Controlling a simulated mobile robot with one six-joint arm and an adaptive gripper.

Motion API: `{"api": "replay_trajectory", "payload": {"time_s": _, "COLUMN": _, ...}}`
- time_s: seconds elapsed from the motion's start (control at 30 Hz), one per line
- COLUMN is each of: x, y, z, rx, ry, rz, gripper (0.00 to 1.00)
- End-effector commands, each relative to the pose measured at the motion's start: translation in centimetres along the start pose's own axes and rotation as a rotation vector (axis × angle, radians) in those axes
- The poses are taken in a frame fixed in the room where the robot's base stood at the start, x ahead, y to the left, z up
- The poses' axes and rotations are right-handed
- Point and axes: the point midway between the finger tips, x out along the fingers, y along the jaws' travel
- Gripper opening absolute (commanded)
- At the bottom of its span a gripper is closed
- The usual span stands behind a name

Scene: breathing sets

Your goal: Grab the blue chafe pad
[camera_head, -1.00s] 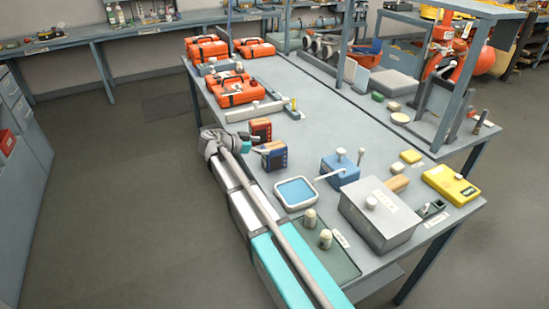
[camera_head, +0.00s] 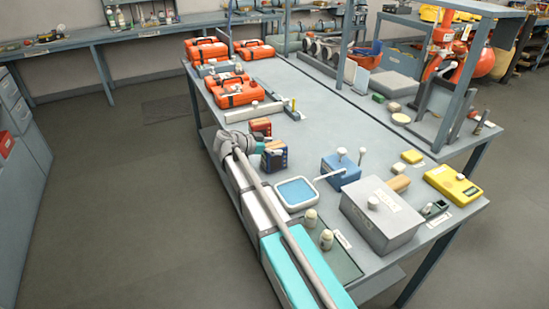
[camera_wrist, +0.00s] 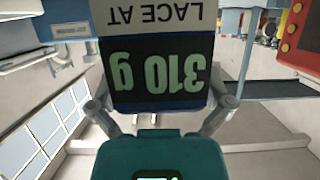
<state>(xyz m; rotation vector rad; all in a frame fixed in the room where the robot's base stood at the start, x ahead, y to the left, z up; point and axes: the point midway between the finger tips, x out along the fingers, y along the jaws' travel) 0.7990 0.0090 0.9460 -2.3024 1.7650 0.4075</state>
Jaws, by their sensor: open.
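No item is plainly marked as the blue chafe pad. A light-blue square with a pale rim (camera_head: 297,192) lies on the table in the head view; I cannot tell whether it is the pad. My gripper (camera_head: 240,143) is over the table's left edge, left of a dark-blue and orange box (camera_head: 273,156). In the wrist view my gripper (camera_wrist: 158,112) has its fingers apart, on either side of a dark panel (camera_wrist: 158,70) reading "310 g" upside down. I cannot tell whether they touch it.
A second orange and dark box (camera_head: 261,127) stands just behind. A blue box with a lever (camera_head: 340,170), a grey lidded box (camera_head: 383,217) and a yellow device (camera_head: 452,185) stand to the right. Orange cases (camera_head: 237,92) stand farther back. Open floor lies left of the table.

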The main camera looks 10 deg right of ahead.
Motion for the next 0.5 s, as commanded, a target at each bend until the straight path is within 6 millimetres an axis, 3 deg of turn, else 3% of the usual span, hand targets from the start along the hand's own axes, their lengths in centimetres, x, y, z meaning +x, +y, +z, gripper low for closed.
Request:
{"api": "replay_trajectory", "payload": {"time_s": 0.33, "x": -0.03, "y": 0.01, "z": 0.01, "rx": 0.000, "ry": 0.000, "rz": 0.000, "gripper": 0.98}}
{"api": "replay_trajectory", "payload": {"time_s": 0.5, "x": -0.04, "y": 0.00, "z": 0.01, "rx": 0.000, "ry": 0.000, "rz": 0.000, "gripper": 0.67}}
